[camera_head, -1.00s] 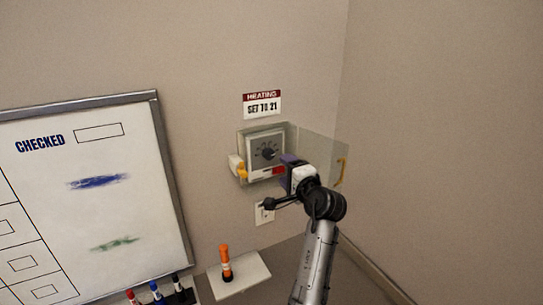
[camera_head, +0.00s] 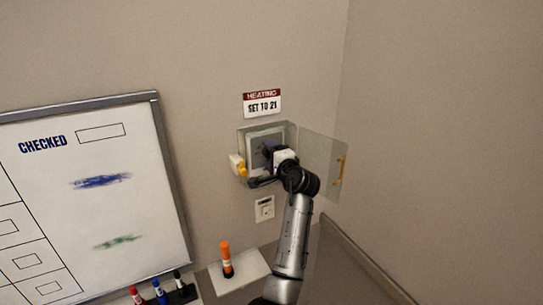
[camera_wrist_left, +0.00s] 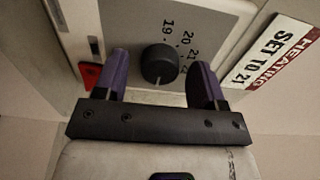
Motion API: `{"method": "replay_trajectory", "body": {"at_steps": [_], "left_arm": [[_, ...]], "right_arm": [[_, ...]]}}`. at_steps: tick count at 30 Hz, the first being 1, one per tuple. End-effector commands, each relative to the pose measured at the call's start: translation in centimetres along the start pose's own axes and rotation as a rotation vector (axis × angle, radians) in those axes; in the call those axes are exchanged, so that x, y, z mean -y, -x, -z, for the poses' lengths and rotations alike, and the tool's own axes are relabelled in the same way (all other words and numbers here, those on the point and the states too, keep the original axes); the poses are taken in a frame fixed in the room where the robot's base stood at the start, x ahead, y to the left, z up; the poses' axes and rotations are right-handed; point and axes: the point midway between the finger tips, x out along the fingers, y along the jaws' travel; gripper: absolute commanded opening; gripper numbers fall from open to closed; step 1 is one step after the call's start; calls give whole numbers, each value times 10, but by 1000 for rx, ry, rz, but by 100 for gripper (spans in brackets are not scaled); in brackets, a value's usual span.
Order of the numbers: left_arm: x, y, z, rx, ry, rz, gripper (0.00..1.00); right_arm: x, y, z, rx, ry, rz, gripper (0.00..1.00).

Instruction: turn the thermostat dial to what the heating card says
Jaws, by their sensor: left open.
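The heating card (camera_head: 262,104) on the wall reads "HEATING SET TO 21"; it also shows in the left wrist view (camera_wrist_left: 274,52). Below it is the thermostat (camera_head: 252,140), in a clear case whose door (camera_head: 318,162) stands open to the right. My left gripper (camera_head: 271,150) is in front of the thermostat and partly hides it. In the left wrist view, the dark round dial (camera_wrist_left: 160,62) lies between the two open purple fingers, with a gap on each side. Numbers 19, 20 and 21 show beside it. A faint light mark shows on its lower edge.
The open door has a yellow handle (camera_head: 340,170). A yellow and white piece (camera_head: 238,165) sits at the case's left edge.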

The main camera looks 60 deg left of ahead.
Motion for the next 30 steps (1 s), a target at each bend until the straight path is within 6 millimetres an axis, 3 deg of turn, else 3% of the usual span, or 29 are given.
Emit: {"method": "replay_trajectory", "body": {"at_steps": [2, 17, 30], "left_arm": [[0, 0, 0, 0, 0, 0, 62], [0, 0, 0, 0, 0, 0, 15], [-4, 0, 0, 1, 138, 0, 15]], "right_arm": [[-1, 0, 0, 0, 3, -2, 43], [-1, 0, 0, 0, 4, -3, 43], [2, -17, -5, -1, -4, 3, 43]]}}
